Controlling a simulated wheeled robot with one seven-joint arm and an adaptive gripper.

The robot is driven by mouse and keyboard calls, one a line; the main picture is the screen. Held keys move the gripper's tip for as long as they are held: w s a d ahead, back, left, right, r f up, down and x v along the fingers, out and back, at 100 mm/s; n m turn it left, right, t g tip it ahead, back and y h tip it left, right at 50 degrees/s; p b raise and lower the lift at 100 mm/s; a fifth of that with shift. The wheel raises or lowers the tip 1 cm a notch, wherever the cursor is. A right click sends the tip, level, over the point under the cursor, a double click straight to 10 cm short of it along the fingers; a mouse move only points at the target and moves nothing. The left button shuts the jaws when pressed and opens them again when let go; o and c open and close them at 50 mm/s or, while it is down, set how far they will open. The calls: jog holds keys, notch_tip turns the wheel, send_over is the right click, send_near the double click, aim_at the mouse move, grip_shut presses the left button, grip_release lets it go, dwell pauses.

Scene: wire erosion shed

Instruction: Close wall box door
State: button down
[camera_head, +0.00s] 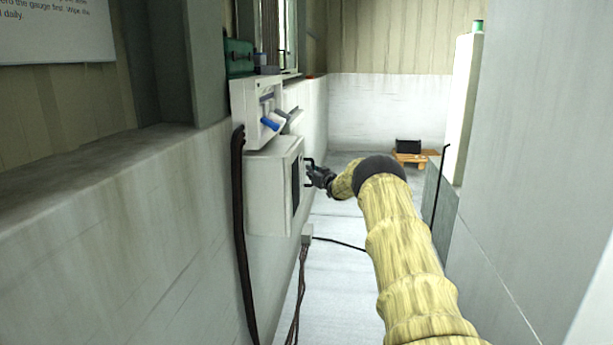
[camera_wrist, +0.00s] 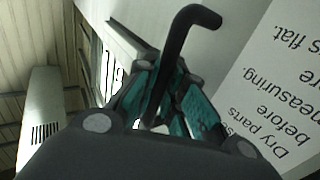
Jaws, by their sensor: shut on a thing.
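The wall box (camera_head: 268,195) is a pale grey box on the left wall in the head view. Its narrow front side shows a dark panel (camera_head: 295,187) and a black handle (camera_head: 308,163) sticking out to the right. The door looks about flush with the box, but I cannot tell whether a gap is left. My gripper (camera_head: 315,175) is at the handle, to the right of the box front. In the wrist view the teal fingers of my gripper (camera_wrist: 168,98) are shut on the bent black handle (camera_wrist: 178,45). The fingers hide the handle's lower part.
A white holder with a blue item (camera_head: 271,121) is above the box. A thick dark cable (camera_head: 239,230) runs down the wall left of it. A pale cabinet (camera_head: 540,150) stands on the right. A low wooden stand (camera_head: 413,157) is far back. The aisle floor between looks mostly clear.

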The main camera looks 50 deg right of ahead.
jog(key=shift+w+a+f, duration=0.1)
jog(key=shift+w, duration=0.1)
jog(key=shift+w, duration=0.1)
jog(key=c, duration=1.5)
grip_release()
jog(key=v, duration=1.2)
jog(key=shift+d, duration=0.3)
